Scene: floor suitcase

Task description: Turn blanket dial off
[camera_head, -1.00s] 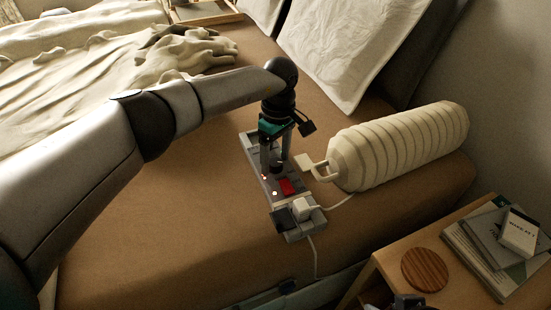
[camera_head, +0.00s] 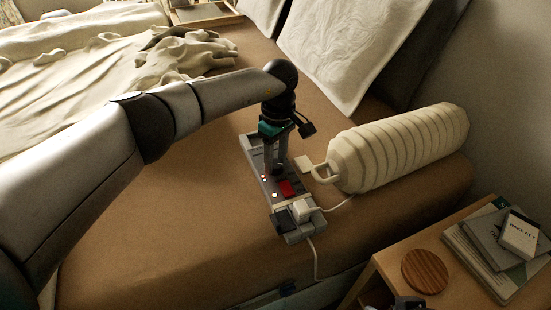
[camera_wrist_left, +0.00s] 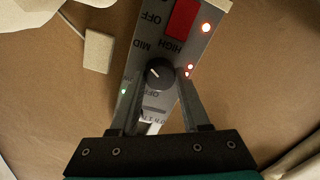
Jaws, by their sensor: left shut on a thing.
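The blanket control panel is a long grey box (camera_head: 254,153) lying on the brown bed, with a red switch (camera_head: 287,187) and lit red lights. In the left wrist view its black round dial (camera_wrist_left: 159,73) has a pale mark, with OFF, MID and HIGH printed around it. My left gripper (camera_head: 277,166) points down onto the panel and is shut on the dial. In the left wrist view its two fingers (camera_wrist_left: 162,84) stand on either side of the dial. In the head view the fingers mostly hide the dial.
A white plug (camera_head: 302,207) with a cord sits at the panel's near end. A cream ribbed bolster (camera_head: 400,145) with a handle lies close on the right. A nightstand (camera_head: 381,264) with books and a wooden disc stands at lower right. Bare bed lies left of the panel.

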